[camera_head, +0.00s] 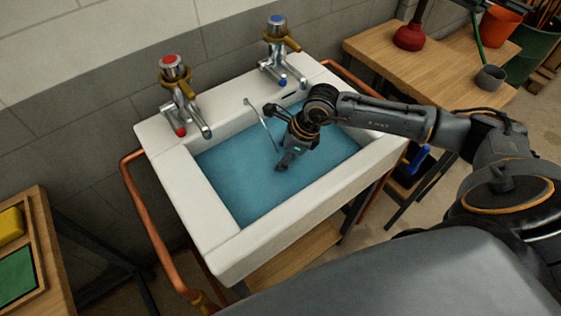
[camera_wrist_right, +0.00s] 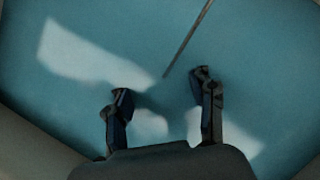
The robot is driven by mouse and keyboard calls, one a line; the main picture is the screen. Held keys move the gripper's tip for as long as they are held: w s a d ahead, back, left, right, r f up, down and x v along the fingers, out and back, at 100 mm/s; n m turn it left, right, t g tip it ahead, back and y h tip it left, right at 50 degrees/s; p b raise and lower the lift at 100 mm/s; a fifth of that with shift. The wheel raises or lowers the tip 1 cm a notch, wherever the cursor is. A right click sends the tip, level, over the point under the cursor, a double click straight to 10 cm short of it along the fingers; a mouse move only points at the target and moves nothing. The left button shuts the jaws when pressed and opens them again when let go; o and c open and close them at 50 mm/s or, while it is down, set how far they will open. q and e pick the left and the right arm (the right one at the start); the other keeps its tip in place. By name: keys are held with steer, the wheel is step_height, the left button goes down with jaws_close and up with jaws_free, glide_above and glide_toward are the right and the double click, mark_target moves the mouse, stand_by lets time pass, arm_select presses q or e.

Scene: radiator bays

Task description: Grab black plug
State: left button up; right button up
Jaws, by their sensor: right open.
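A white sink (camera_head: 168,180) holds blue water (camera_head: 245,185). A thin grey chain or rod (camera_head: 262,122) runs from the sink's back wall down into the water; it also shows in the right wrist view (camera_wrist_right: 188,38). I cannot make out the black plug; a dim dark patch under the water between the fingers may be shadow. My right gripper (camera_head: 275,138) is open over the basin, at or just above the water. In the right wrist view its spread fingers (camera_wrist_right: 162,84) have nothing between them, and the chain's lower end is just beyond them. My left gripper is out of view.
A red-topped tap (camera_head: 180,95) and a blue-topped tap (camera_head: 281,50) stand on the sink's back rim. A copper pipe (camera_head: 150,225) runs along the left side. A wooden table (camera_head: 385,45) with a red plunger (camera_head: 410,35) and grey cup (camera_head: 490,78) stands right.

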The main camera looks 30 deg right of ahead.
jaws_close()
